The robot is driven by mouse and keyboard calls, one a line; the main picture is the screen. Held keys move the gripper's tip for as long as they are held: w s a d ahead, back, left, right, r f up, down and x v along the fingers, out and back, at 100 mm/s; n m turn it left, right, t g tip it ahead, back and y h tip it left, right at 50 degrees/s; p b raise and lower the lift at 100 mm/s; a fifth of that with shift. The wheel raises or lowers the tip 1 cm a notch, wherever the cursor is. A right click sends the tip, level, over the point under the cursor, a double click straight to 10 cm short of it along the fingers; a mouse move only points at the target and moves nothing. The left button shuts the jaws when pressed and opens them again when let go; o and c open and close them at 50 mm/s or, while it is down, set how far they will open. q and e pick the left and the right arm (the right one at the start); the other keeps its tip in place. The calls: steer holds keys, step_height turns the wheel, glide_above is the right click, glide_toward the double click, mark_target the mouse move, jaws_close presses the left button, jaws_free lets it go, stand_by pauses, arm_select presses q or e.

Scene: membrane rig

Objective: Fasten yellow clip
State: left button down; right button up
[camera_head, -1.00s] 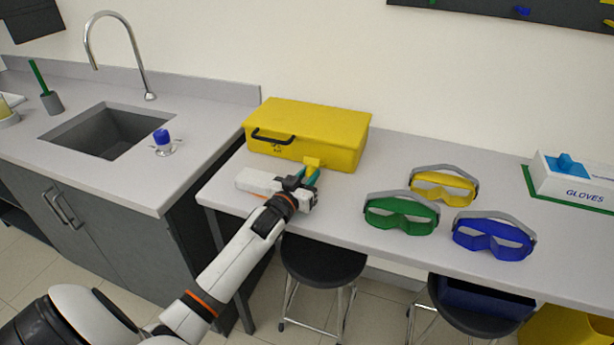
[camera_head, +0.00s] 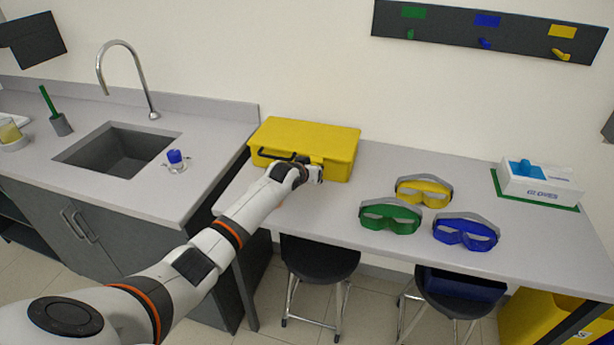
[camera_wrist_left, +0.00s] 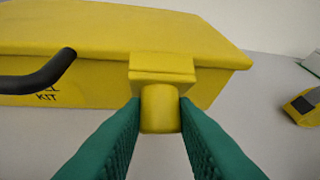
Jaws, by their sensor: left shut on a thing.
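The yellow case (camera_head: 310,137) stands shut on the bench against the wall, and it fills the upper left of the left wrist view (camera_wrist_left: 110,30). The yellow clip (camera_wrist_left: 160,105) is on the front of the case, right of the black handle (camera_wrist_left: 35,75). Its upper part sits at the lid edge and its tab hangs down. My left gripper (camera_wrist_left: 160,118) has its green fingers on both sides of the tab, shut on it. In the head view my left gripper (camera_head: 312,175) is at the case front and hides the clip. My right gripper is in neither view.
Green goggles (camera_head: 390,217), yellow goggles (camera_head: 423,191) and blue goggles (camera_head: 465,233) lie right of the case. A glove box (camera_head: 540,186) is further right. A sink (camera_head: 115,150) is left. Two stools stand below the bench front.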

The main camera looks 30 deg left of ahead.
arm_select(q)
steer(key=shift+w+a+r, duration=0.1)
steer(key=shift+w+r, duration=0.2)
steer(key=shift+r, duration=0.25)
steer(key=shift+w+a+r, duration=0.1)
steer(key=shift+w+r, duration=0.2)
steer(key=shift+r, duration=0.2)
steer(key=shift+w+r+g, duration=0.15)
steer(key=shift+w+g, duration=0.15)
steer(key=shift+g, duration=0.3)
steer(key=shift+w+a+r, duration=0.1)
steer(key=shift+w, duration=0.05)
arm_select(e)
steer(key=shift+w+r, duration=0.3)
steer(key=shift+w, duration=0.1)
arm_select(q)
steer(key=shift+w+a+r+p, duration=0.1)
steer(key=shift+w+r+p, duration=0.05)
steer(key=shift+w+p, duration=0.2)
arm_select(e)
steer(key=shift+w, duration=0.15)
arm_select(q)
steer(key=c, duration=1.2)
jaws_free()
steer(key=shift+o, duration=0.2)
steer(key=shift+s+r, duration=0.1)
steer(key=shift+s, duration=0.1)
